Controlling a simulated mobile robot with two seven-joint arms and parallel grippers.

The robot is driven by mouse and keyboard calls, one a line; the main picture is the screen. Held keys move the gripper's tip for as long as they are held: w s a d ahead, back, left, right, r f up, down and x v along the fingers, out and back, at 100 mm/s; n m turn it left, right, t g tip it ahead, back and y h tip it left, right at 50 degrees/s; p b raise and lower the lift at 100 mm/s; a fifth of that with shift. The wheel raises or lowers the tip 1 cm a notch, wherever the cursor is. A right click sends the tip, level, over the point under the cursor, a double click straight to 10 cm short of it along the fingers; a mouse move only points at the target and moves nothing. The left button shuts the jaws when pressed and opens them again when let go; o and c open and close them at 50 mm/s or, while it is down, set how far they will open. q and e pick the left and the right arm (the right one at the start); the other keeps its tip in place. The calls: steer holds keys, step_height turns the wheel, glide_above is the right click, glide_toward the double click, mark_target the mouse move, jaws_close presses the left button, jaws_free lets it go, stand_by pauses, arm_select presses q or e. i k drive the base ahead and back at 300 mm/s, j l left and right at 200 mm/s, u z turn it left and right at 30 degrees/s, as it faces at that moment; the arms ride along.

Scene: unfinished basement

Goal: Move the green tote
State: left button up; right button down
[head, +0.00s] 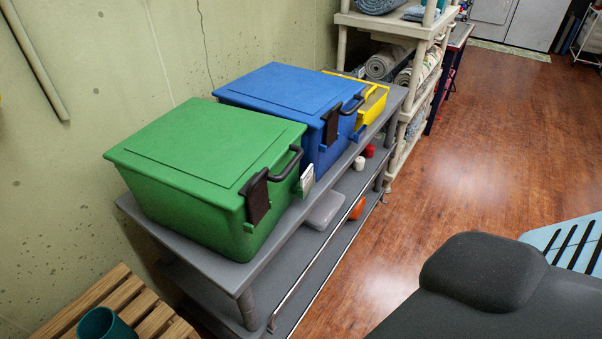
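The green tote (192,155) is a lidded box with a black handle and a dark latch on its front side. It stands upright on the near end of the top of a grey shelf unit (222,268), close to the wall. A white label shows by its front right corner. Neither of my grippers is in the head view.
A blue tote (282,100) stands just behind the green one, with a yellow bin (372,103) beyond it. A slatted wooden surface with a teal cup (104,325) is at the lower left. A beige rack (398,70) holds rolled rugs. The wooden floor (440,190) at right is open.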

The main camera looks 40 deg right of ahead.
mark_target(232, 235)
steer(key=i+l, duration=0.1)
steer(key=l, duration=0.45)
steer(key=i+l, duration=0.1)
steer(key=l, duration=0.4)
steer(key=i+l, duration=0.15)
steer(key=l, duration=0.4)
